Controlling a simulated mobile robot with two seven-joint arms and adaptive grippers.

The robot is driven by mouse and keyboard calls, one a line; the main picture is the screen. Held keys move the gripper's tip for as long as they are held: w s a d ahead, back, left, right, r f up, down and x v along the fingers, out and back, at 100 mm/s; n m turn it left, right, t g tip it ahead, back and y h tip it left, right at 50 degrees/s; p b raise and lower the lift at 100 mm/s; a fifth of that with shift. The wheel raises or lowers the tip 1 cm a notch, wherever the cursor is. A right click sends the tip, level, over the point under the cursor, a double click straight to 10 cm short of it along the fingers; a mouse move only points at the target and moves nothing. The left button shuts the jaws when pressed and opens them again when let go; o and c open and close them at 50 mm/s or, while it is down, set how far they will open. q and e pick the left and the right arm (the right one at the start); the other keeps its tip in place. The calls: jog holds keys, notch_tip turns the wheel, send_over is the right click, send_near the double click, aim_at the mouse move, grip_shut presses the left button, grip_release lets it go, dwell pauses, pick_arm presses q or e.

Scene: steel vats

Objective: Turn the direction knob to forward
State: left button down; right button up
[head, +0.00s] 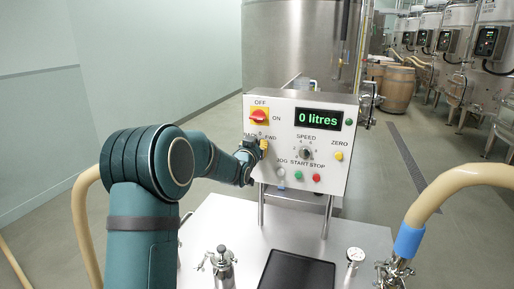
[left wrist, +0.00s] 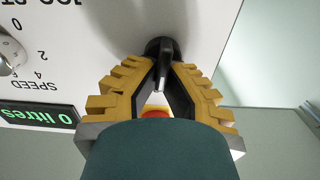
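The direction knob (left wrist: 161,48) is black with a pale pointer line, on the white control panel (head: 335,175) under BACK, 0 and FWD labels. In the upside-down left wrist view its pointer lies about straight, toward the panel's top, roughly at 0. My left gripper (left wrist: 162,66) has its yellow-backed fingers on either side of the knob's ridge, tips very close to it. I cannot tell whether they press on it. In the head view the left gripper (head: 259,146) hides most of the knob. My right gripper is not in view.
A green display (head: 318,118) reads 0 litres. A speed dial (head: 306,153) and several buttons are to the right. A hose (head: 440,200) curves at the right. A steel vat (head: 290,45) stands behind.

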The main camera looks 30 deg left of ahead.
pick_arm(q)
jog(key=shift+w+d+f+m+b, duration=0.1)
jog(key=shift+d+m+b, duration=0.05)
jog(key=shift+m+b, duration=1.15)
jog(key=shift+s+d+m+b, duration=0.1)
jog(key=shift+d+m+b, duration=0.05)
jog(key=shift+m+b, duration=1.1)
jog(key=shift+w+d+f+m+b, duration=0.1)
jog(key=shift+d+m+b, duration=0.05)
jog(key=shift+m+b, duration=1.1)
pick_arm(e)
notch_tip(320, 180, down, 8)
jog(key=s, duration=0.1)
pick_arm(q)
jog(key=shift+r+m, duration=0.1)
jog(key=shift+m, duration=0.2)
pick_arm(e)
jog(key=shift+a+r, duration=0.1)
pick_arm(q)
jog(key=c, duration=1.1)
grip_release()
jog(key=v, duration=1.2)
jog(key=shift+d, duration=0.1)
